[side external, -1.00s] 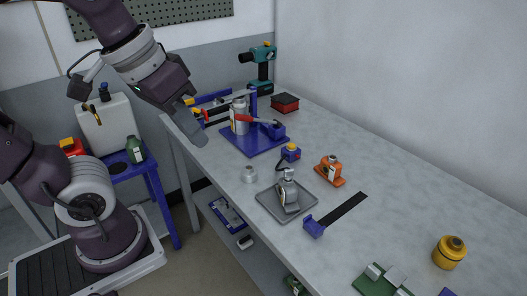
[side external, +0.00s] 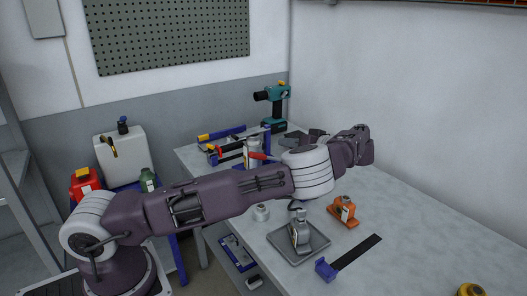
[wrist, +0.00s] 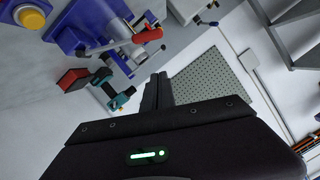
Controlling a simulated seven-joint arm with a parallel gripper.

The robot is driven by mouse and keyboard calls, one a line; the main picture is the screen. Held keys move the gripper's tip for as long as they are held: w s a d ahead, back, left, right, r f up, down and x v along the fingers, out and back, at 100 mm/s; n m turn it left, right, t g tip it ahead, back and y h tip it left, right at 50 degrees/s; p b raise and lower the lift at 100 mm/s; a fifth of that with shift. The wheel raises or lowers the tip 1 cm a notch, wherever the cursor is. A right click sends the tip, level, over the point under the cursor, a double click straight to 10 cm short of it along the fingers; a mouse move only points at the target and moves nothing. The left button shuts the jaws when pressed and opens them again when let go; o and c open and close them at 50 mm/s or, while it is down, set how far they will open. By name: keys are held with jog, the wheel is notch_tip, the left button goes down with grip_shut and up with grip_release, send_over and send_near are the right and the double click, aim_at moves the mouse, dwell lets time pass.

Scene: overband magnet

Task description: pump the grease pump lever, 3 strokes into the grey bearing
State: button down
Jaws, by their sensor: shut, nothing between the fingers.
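The grease pump, a grey cylinder (side external: 252,148) on a blue base, stands at the back of the bench, partly hidden by my arm in the side view. Its red-handled lever (side external: 262,156) sticks out beside the cylinder. In the wrist view the red lever handle (wrist: 147,36) shows at the top, left of my fingers. A grey bearing (side external: 300,232) stands on a grey tray (side external: 318,246) nearer the front. My gripper (wrist: 158,92) is shut and empty, apart from the lever. In the side view my wrist is above the bench, right of the pump.
A teal drill (side external: 272,105) stands at the back, and a red box (wrist: 73,79) lies near it in the wrist view. An orange bearing (side external: 343,210) and a blue-ended dark strip (side external: 357,253) lie near the tray. The right of the bench is mostly clear.

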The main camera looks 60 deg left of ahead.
jog(key=shift+w+d+f+y, duration=0.15)
jog(key=shift+w+d+y, duration=0.1)
jog(key=shift+w+y, duration=0.15)
jog(key=shift+a, duration=0.1)
send_over(272, 158)
jog(key=s+d, duration=0.2)
jog(key=s, duration=0.1)
notch_tip(272, 158, down, 2)
jog(key=f, duration=0.1)
jog(key=s+f, duration=0.1)
jog(key=f, duration=0.2)
jog(key=shift+s+a, duration=0.1)
jog(key=shift+s, duration=0.3)
